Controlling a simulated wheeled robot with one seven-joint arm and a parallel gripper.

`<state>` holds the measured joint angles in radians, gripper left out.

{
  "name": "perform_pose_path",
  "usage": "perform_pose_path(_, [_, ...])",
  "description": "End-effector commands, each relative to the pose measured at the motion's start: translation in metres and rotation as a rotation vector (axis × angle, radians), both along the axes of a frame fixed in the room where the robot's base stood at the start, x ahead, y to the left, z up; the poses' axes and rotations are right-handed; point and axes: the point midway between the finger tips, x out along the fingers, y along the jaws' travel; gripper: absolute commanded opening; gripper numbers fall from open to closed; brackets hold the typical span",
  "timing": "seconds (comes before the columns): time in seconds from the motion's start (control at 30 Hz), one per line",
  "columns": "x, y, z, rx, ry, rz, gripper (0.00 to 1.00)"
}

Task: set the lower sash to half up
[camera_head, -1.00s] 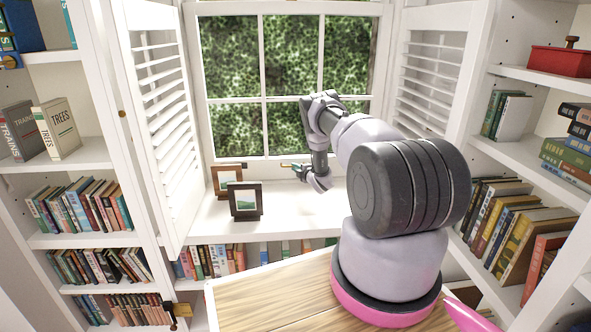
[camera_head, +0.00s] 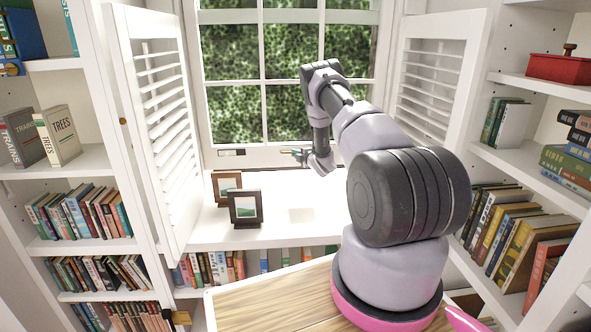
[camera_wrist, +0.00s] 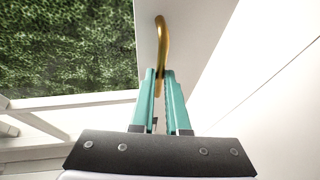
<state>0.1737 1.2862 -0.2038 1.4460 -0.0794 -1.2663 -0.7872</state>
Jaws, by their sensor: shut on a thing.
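The lower sash (camera_head: 268,156) is a white frame with glass panes in the window at the back; green foliage shows through it. My gripper (camera_head: 300,154) is at the sash's bottom rail in the head view. In the wrist view my gripper's teal fingers (camera_wrist: 161,76) are shut on a curved brass handle (camera_wrist: 162,38) on a white rail. The sash rail stands above the sill, but the size of the gap beneath is hard to tell. My arm hides part of the right panes.
Two small picture frames (camera_head: 244,208) stand on the white sill (camera_head: 300,192) left of my gripper. Louvred shutters stand open at the left (camera_head: 165,110) and right (camera_head: 428,90). Bookshelves flank both sides. A wooden plank surface (camera_head: 270,298) lies in front.

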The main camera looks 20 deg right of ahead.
Motion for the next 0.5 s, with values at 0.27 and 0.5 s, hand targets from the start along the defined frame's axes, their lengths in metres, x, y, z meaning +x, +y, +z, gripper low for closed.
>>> perform_pose_path(0.27, [0.001,-0.002,0.043,-0.001,-0.005,-0.003,0.00])
perform_pose_path(0.5, [0.000,-0.002,0.043,-0.001,-0.004,-0.003,0.00])
